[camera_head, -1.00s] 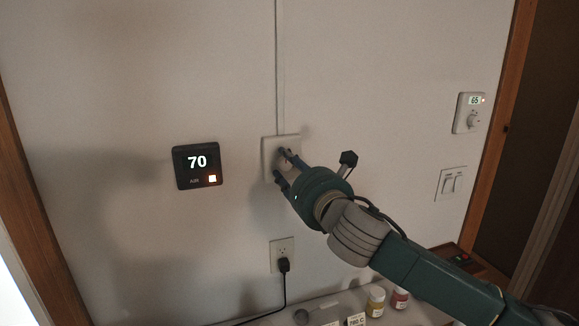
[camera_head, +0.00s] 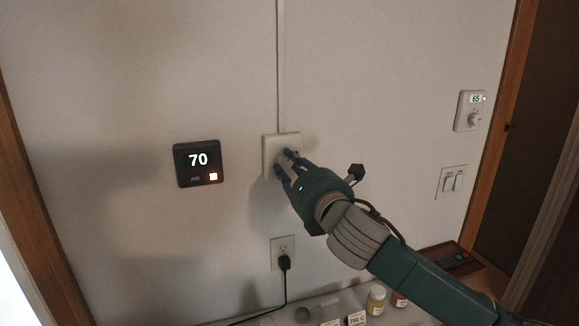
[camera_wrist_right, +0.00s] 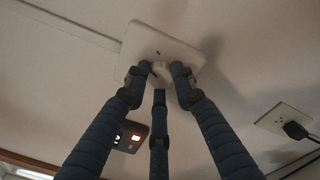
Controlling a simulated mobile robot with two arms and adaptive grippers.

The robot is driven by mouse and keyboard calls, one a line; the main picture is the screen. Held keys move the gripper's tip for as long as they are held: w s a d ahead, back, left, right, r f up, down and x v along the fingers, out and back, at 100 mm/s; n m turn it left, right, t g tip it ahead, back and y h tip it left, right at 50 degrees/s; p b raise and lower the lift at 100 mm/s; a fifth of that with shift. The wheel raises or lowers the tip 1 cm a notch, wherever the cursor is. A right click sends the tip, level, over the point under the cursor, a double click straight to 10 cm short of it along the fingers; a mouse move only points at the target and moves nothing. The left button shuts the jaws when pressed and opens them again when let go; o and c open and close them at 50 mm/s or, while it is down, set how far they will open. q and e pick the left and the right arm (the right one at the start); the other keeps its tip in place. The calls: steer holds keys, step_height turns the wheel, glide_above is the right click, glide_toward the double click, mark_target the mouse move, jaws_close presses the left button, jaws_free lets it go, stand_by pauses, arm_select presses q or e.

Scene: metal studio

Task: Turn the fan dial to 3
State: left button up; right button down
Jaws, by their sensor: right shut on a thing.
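The fan dial plate (camera_head: 271,148) is a pale square on the wall below a vertical conduit. My right gripper (camera_head: 284,164) is in front of it, its fingers reaching the plate. In the right wrist view the dial knob (camera_wrist_right: 161,75) is small and pale on the plate, with the fingertips of my right gripper (camera_wrist_right: 160,78) shut around it. My left gripper is not in view.
A black thermostat (camera_head: 198,163) showing 70 is left of the plate. An outlet (camera_head: 282,250) with a black plug is below. A white thermostat (camera_head: 470,111) and a switch plate (camera_head: 451,182) are at right.

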steer(key=m, duration=0.6)
steer(key=shift+d+r, duration=0.15)
steer(key=shift+r, duration=0.1)
steer(key=m, duration=0.5)
steer(key=shift+f+m+t, duration=0.15)
steer(key=shift+m+t, duration=0.15)
steer(key=shift+t, duration=0.1)
steer(key=m+h, duration=0.1)
steer(key=m, duration=0.4)
steer(key=shift+f+m, duration=0.15)
steer(key=shift+m, duration=0.25)
steer(key=shift+f+m, duration=0.25)
steer(key=shift+m, duration=1.45)
steer(key=shift+f+m+h+p, duration=0.15)
steer(key=shift+m+h+p, duration=0.15)
steer(key=c, duration=1.7)
jaws_free()
steer(key=shift+o, duration=1.3)
